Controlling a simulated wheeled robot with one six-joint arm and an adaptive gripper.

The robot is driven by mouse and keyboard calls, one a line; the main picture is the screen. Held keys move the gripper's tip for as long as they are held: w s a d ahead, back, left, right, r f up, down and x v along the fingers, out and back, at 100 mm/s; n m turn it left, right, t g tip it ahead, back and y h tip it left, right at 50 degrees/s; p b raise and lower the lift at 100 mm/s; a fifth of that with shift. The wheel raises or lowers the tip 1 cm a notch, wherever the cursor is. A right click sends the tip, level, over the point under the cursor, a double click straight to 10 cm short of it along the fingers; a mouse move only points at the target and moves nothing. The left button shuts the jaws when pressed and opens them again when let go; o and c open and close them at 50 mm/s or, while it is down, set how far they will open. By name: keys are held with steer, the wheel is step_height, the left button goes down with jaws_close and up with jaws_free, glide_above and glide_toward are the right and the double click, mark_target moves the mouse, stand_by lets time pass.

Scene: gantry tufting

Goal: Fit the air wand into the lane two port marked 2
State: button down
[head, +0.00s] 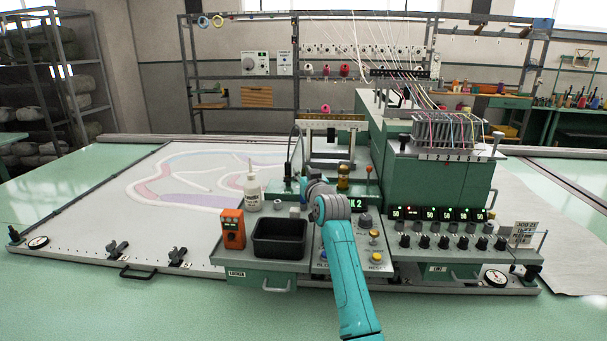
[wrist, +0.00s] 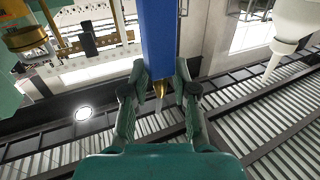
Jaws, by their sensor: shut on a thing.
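In the wrist view the jaws of my gripper (wrist: 160,90) are closed on a blue square-sided bar (wrist: 158,35), likely the air wand. A short brass-coloured tip (wrist: 159,90) shows between the fingers. A green lit display (head: 360,203) ending in "2" is just right of my arm. I cannot make out the lane two port in either view.
A white squeeze bottle (head: 252,190) stands left of my gripper; its nozzle (wrist: 275,65) shows close by in the wrist view. A black bin (head: 279,252) and orange box (head: 232,229) are in front. The green machine head (head: 430,195) with knobs stands to the right.

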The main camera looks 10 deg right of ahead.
steer(key=shift+r, duration=1.7)
steer(key=shift+r, duration=0.25)
